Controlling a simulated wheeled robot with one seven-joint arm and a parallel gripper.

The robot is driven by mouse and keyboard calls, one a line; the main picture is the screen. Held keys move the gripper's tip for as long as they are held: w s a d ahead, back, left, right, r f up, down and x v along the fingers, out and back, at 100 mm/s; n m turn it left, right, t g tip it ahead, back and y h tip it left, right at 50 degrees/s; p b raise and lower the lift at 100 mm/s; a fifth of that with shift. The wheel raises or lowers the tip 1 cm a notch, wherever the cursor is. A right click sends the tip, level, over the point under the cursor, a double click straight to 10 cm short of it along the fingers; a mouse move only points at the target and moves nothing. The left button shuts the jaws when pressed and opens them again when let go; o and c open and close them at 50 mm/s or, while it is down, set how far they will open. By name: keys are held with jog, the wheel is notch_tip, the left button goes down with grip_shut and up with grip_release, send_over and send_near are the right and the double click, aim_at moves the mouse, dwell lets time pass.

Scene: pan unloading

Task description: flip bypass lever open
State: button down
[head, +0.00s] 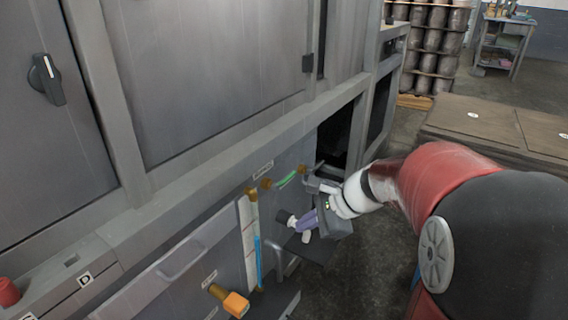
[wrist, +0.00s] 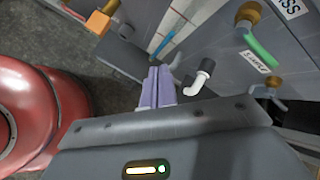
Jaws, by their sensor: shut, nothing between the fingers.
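The bypass lever is a green handle (head: 287,180) on a brass valve, set on the grey machine's lower panel. It also shows in the wrist view (wrist: 262,50), under a label ending in "SS" (wrist: 292,7). My gripper (head: 299,229) has purple fingers, shut and empty. In the wrist view the fingertips (wrist: 158,70) are left of the green lever and clearly apart from it. In the head view they are below the lever. A white elbow spout with a black cap (wrist: 205,67) is just right of the fingers in the wrist view; I cannot tell whether they touch.
A sample valve with a grey handle (wrist: 275,92) is beside the green lever. An orange-handled valve (head: 236,303) and a sight tube with blue liquid (head: 258,262) are to the left in the head view. Brown-topped crates (head: 485,122) stand on the right.

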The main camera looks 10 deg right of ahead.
aim_at(286, 179)
jog(key=w+d+m+t+y+p, duration=0.1)
jog(key=w+d+m+t+p, duration=0.1)
jog(key=w+d+m, duration=0.6)
jog(key=shift+w+d+r+m+t+y+p, duration=0.15)
jog(key=shift+w+d+m+t+y+p, duration=0.2)
jog(key=shift+w+m+t, duration=0.4)
jog(key=shift+s+a, duration=0.1)
jog(key=w+a, duration=0.6)
jog(key=shift+w+a+f+p, duration=0.3)
jog(key=shift+a+f+p, duration=0.05)
jog(key=shift+f, duration=0.1)
jog(key=shift+t, duration=0.25)
jog(key=shift+r+n+b, duration=0.1)
jog(key=shift+n+b, duration=0.35)
jog(key=shift+b, duration=0.3)
